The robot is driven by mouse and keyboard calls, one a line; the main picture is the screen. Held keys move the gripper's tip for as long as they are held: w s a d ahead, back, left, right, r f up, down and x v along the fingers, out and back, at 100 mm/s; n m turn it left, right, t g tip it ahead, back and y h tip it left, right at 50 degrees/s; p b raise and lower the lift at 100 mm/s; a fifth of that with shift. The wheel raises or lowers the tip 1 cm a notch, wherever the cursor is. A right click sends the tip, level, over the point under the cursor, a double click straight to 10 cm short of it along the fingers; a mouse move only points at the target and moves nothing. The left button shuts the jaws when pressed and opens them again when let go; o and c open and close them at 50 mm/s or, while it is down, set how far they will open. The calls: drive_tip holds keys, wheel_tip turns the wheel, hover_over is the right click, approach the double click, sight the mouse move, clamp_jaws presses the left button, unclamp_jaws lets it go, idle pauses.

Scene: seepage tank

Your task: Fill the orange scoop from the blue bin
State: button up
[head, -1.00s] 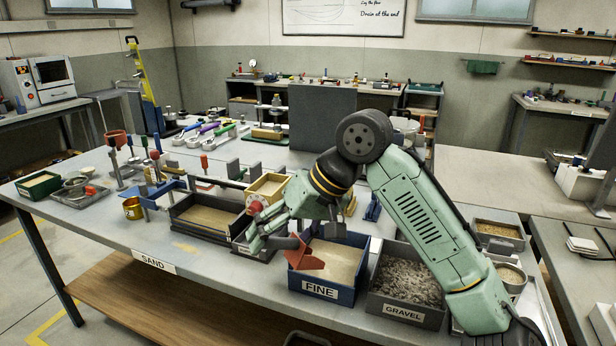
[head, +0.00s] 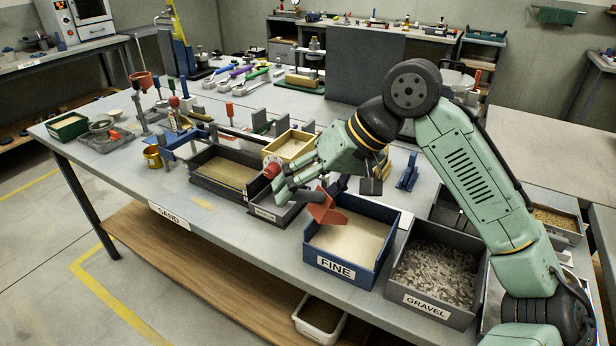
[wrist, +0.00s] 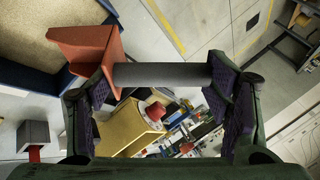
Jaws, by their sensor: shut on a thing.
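My gripper (head: 285,190) is shut on the grey handle (wrist: 160,75) of the orange scoop (head: 326,207). In the wrist view the handle lies crosswise between the two fingers, and the orange scoop head (wrist: 88,48) sticks out past the left finger. The blue bin (head: 335,268), labelled FINE, holds pale sand. The scoop head is at the bin's left side, overlapping its left wall in the head view. I cannot tell whether it touches the sand or holds any. The bin also shows at the upper left in the wrist view (wrist: 30,78).
A gravel bin (head: 428,304) stands right of the blue bin. A dark sand tray (head: 222,175) and a yellow box (head: 290,147) are to the left and behind. A dark upright panel (head: 365,62) stands further back. The bench front has a clear strip.

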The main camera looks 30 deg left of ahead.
sight(322, 201)
wheel_tip(322, 201, down, 3)
drive_tip(key=shift+r+b, duration=0.1)
drive_tip(key=shift+b, duration=0.4)
drive_tip(key=shift+s+d+f, duration=0.1)
drive_tip(key=shift+f, duration=0.55)
drive_tip(key=c, duration=0.4)
drive_tip(key=shift+f+b, duration=0.2)
drive_tip(key=shift+b, duration=0.1)
drive_tip(key=shift+c, duration=0.2)
drive_tip(key=shift+w+d+p, duration=0.2)
drive_tip(key=shift+w+p, duration=0.45)
drive_tip(key=shift+p, duration=0.15)
idle(0.3)
